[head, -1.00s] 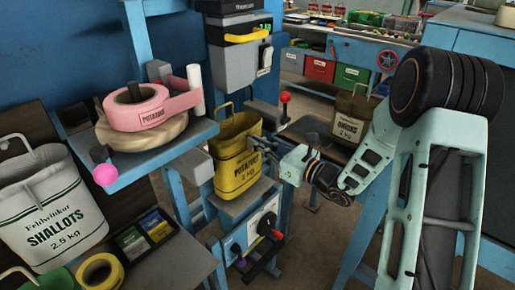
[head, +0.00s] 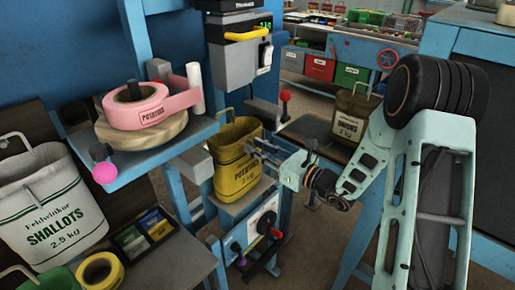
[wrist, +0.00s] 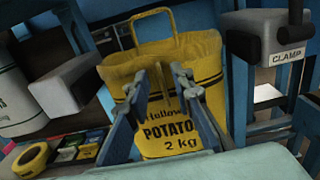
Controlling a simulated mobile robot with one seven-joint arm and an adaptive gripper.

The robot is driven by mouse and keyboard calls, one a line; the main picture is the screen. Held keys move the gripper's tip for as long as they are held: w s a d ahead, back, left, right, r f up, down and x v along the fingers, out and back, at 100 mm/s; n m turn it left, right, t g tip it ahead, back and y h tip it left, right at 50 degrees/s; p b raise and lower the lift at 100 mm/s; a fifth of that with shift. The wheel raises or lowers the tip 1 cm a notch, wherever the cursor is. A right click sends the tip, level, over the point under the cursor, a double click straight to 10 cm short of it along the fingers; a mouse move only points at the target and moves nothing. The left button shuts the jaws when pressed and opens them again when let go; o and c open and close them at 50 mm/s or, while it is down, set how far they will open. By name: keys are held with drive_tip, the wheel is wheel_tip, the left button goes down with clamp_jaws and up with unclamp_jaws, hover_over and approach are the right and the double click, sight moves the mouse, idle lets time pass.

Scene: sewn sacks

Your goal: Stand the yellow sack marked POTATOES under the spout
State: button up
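The yellow sack marked POTATOES (head: 236,172) stands roughly upright on a grey platform (head: 243,203), below the grey machine head with the yellow handle. Its mouth is open and its loop handle stands up. My gripper (head: 256,149) is at the sack's right front side in the head view. In the wrist view, the fingertips (wrist: 162,75) are apart in front of the yellow sack (wrist: 178,147), with its printed face showing between them. Whether they touch the cloth I cannot tell. The spout itself is not clearly seen.
A white SHALLOTS sack (head: 55,215) is at the left, and an ONIONS sack (head: 352,122) stands behind my arm. A shelf with pink tape (head: 137,107) juts out left of the platform. A grey block marked CLAMP (wrist: 265,38) is close right of the sack.

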drive_tip(key=shift+r, duration=0.2)
drive_tip(key=b+v, duration=0.1)
drive_tip(key=v, duration=1.1)
drive_tip(key=shift+f, duration=0.1)
